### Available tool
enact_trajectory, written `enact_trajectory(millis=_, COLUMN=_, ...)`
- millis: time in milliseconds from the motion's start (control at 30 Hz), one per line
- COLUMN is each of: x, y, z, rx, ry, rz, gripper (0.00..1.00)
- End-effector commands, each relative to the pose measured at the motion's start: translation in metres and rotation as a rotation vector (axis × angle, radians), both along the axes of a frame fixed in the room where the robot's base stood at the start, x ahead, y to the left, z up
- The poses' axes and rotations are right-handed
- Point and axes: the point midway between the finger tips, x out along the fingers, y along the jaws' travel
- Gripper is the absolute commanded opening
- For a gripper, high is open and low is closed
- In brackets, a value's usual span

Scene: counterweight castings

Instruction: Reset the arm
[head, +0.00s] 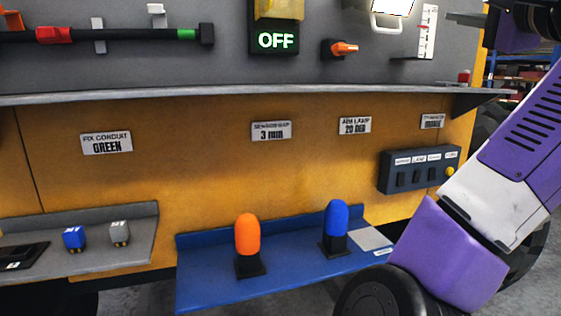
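My purple and white arm (520,140) fills the right side of the head view, slanting up from the lower right. A dark and purple part at the top right corner also looks like part of my arm, cut off by the picture edge. I do not see my gripper or its fingers, so whether it holds anything is hidden.
A blue shelf (215,294) carries an orange capsule (247,234) and a blue capsule (336,218). A grey shelf (120,262) holds small blue and grey blocks. A dark switch box (419,172) and a lit OFF sign (275,40) are on the panel behind.

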Motion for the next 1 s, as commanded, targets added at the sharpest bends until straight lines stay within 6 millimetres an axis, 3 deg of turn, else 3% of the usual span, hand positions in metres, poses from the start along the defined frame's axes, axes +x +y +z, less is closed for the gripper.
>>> enact_trajectory(millis=167, x=0.001, y=-0.012, z=-0.012, rx=-0.104, ry=-0.073, rz=-0.136, gripper=0.35)
enact_trajectory(millis=367, x=0.002, y=-0.02, z=-0.047, rx=-0.253, ry=-0.125, rz=-0.289, gripper=0.35)
enact_trajectory(millis=667, x=-0.008, y=-0.016, z=-0.142, rx=-0.565, ry=-0.171, rz=-0.499, gripper=0.35)
enact_trajectory(millis=1000, x=-0.046, y=0.005, z=-0.261, rx=-0.886, ry=-0.19, rz=-0.601, gripper=0.35)
